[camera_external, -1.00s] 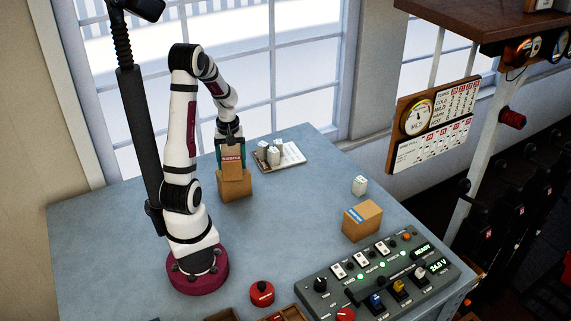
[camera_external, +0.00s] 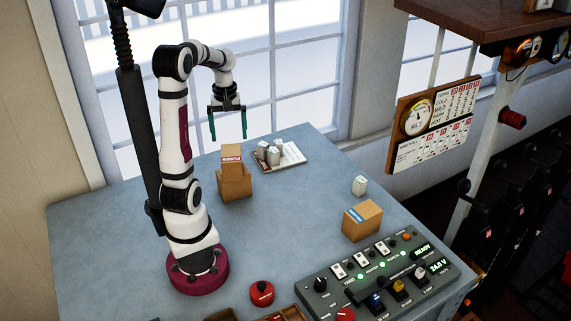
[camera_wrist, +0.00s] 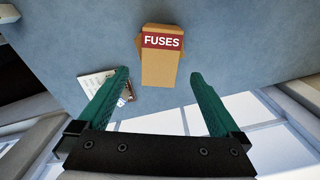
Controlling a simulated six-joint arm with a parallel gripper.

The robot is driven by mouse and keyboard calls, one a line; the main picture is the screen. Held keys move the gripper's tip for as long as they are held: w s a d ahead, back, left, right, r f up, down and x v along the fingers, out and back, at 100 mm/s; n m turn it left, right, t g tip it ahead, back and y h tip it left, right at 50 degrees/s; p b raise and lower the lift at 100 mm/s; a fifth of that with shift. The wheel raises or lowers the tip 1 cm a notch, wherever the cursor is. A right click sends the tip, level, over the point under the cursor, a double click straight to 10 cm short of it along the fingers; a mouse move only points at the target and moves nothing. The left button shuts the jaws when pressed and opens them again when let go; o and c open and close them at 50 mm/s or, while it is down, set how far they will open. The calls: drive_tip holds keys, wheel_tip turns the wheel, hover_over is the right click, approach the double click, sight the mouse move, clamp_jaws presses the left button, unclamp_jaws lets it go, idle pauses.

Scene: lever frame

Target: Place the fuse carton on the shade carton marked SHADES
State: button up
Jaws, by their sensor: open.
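The fuse carton (camera_external: 232,162), a small brown box with a red FUSES label, sits on top of a larger brown carton (camera_external: 236,188) on the blue-grey table. No marking on that lower carton can be read. In the wrist view the fuse carton (camera_wrist: 160,68) covers most of it. My gripper (camera_external: 228,138) is open and empty, raised above and apart from the fuse carton; its green fingers also show in the wrist view (camera_wrist: 160,82). Another brown carton (camera_external: 363,222) with a blue label stands at the right; its label is too small to read.
Another white block (camera_external: 360,186) stands alone at the right. A control panel (camera_external: 380,275) fills the front right. The table's middle is clear.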

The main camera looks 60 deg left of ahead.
drive_tip(key=d+m, duration=0.1)
drive_tip(key=d+r+m, duration=0.1)
drive_tip(key=d, duration=0.1)
drive_tip(key=d+r+m, duration=0.1)
drive_tip(key=d, duration=0.1)
drive_tip(key=shift+w, duration=0.15)
drive_tip(key=s+d+f+m+y, duration=0.1)
drive_tip(key=s+d+m, duration=0.3)
drive_tip(key=d+m, duration=0.3)
drive_tip(key=s+d+f+m, duration=0.1)
drive_tip(key=s+d+m, duration=0.4)
drive_tip(key=d+m, duration=0.3)
drive_tip(key=shift+s+d+m+y, duration=0.3)
drive_tip(key=shift+m+y, duration=0.1)
drive_tip(key=shift+m, duration=0.1)
